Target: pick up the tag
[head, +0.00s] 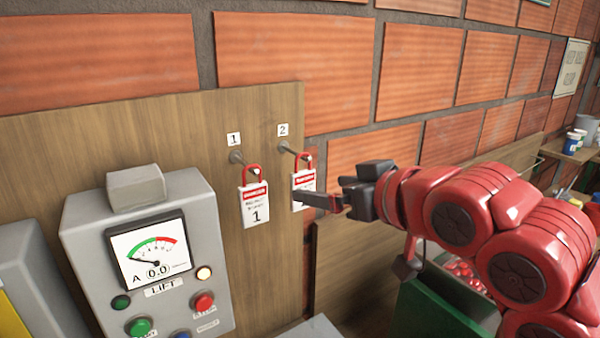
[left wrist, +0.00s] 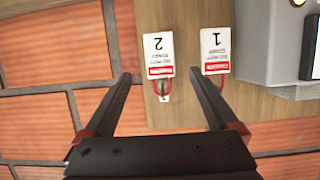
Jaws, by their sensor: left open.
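Two white lockout tags with red headers hang by red loops from pegs on a wooden board. Tag 1 (head: 256,207) hangs on the left peg, and tag 2 (head: 303,182) on the right peg. My left gripper (head: 318,199) is open and close to tag 2, with a dark finger overlapping its lower part in the head view. In the left wrist view the tags appear upside down. Tag 2 (left wrist: 158,52) shows between the open fingertips (left wrist: 160,75), and tag 1 (left wrist: 215,50) is beyond the right finger. Contact cannot be told. My right gripper is not in view.
A grey lift control box (head: 205,255) with a gauge, lamps and buttons stands left of the tags. The wooden board (head: 285,255) is fixed before a brick wall (head: 290,50). A green bin (head: 440,310) stands below my arm. A shelf with small containers (head: 572,140) is at far right.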

